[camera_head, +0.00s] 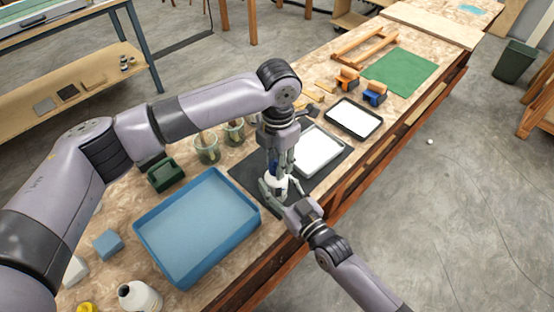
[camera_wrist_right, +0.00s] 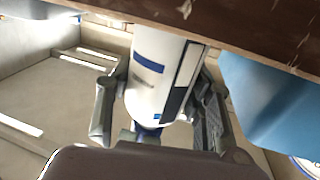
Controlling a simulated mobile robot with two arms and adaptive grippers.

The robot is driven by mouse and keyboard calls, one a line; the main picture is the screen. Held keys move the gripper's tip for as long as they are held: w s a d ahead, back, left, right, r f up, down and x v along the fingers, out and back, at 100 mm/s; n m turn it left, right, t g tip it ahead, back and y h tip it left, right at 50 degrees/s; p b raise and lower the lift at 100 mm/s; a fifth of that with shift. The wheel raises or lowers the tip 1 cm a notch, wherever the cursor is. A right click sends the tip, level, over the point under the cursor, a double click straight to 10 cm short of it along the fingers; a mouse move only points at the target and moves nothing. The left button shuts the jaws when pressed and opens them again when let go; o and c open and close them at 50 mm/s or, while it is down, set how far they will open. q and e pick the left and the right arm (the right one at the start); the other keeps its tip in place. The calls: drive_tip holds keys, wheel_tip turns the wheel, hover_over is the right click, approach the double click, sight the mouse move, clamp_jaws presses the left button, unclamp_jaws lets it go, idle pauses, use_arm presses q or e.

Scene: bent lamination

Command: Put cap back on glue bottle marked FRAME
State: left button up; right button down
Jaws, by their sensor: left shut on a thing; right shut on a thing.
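A white glue bottle (camera_head: 280,185) stands over the dark mat at the bench's front edge. In the right wrist view the bottle (camera_wrist_right: 157,80) shows large, with a blue stripe and a dark panel; I cannot read its marking. My right gripper (camera_head: 278,192) is shut around its body, with a finger on each side in the wrist view (camera_wrist_right: 155,112). My left gripper (camera_head: 279,166) points down just above the bottle, shut on a small blue thing, apparently the cap (camera_head: 273,166). The fingers hide most of it, and I cannot tell whether it touches the bottle.
A blue tray (camera_head: 247,233) lies left of the bottle. A white-filled tray (camera_head: 307,164) lies on the dark mat (camera_head: 243,175), behind the grippers. Two jars (camera_head: 207,154) (camera_head: 234,134) stand nearby. Another white bottle (camera_head: 141,297) stands at the near left.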

use_arm(q)
drive_tip(key=o, duration=0.7)
drive_tip(key=shift+r, duration=2.25)
drive_tip(key=shift+c, duration=0.4)
